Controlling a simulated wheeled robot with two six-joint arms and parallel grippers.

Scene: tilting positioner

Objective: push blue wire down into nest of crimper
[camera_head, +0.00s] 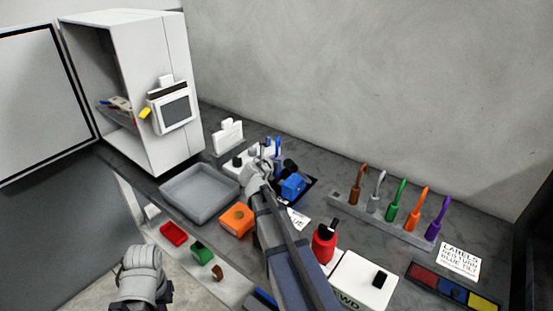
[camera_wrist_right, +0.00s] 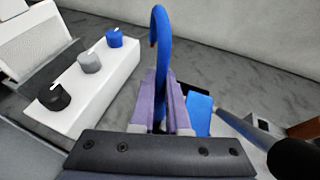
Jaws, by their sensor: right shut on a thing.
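The blue wire (camera_wrist_right: 160,28) is a stiff hooked piece, upright between the purple fingers of my right gripper (camera_wrist_right: 162,100), which is shut on it in the right wrist view. It also shows in the head view (camera_head: 278,146), beside my right gripper (camera_head: 266,164). The crimper appears to be the blue block (camera_head: 293,187) with a black-ended lever, just right of the gripper. Part of this blue block (camera_wrist_right: 199,114) shows behind the fingers in the wrist view. The wire's lower end and the nest are hidden. My left gripper (camera_head: 143,268) is at lower left; its fingertips are unclear.
A white block with black, grey and blue knobs (camera_wrist_right: 90,75) stands left of the gripper. A grey tray (camera_head: 190,208) and orange block (camera_head: 236,219) are nearer. A rack (camera_head: 380,217) of several coloured hooked wires stands right, beyond a red container (camera_head: 324,246).

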